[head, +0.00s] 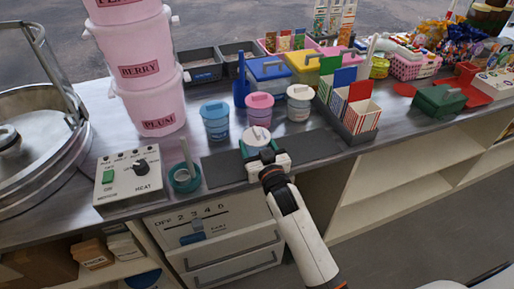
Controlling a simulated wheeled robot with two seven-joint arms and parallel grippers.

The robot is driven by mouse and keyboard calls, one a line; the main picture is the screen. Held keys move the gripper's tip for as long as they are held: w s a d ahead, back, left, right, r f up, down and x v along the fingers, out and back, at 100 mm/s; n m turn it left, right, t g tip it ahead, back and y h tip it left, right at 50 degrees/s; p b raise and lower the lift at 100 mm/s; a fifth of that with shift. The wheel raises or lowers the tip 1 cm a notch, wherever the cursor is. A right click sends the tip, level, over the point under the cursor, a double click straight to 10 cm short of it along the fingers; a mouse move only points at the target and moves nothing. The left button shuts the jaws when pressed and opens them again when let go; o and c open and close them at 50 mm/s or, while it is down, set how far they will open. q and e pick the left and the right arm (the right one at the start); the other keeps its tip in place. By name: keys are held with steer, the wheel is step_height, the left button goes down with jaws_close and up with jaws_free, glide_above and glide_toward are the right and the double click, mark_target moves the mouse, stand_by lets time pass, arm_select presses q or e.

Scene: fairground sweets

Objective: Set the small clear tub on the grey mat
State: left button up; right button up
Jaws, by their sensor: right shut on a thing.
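My right gripper (266,159) is shut on a small pale, clear-looking tub (256,138) with a grey handle on its lid. The gripper hides the tub's lower front. The tub is over the dark grey mat (308,148), near its middle; I cannot tell whether its base touches the mat. My left gripper is not in view.
Behind the mat stand a blue tub (215,120), a pink tub (259,108) and a white tub (299,102). A teal bowl (185,178) and control box (128,175) are left. A rack of striped cartons (357,118) is right. The mat's right part is clear.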

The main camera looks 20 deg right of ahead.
steer(key=shift+f, duration=0.45)
steer(key=shift+f, duration=0.1)
steer(key=o, duration=0.7)
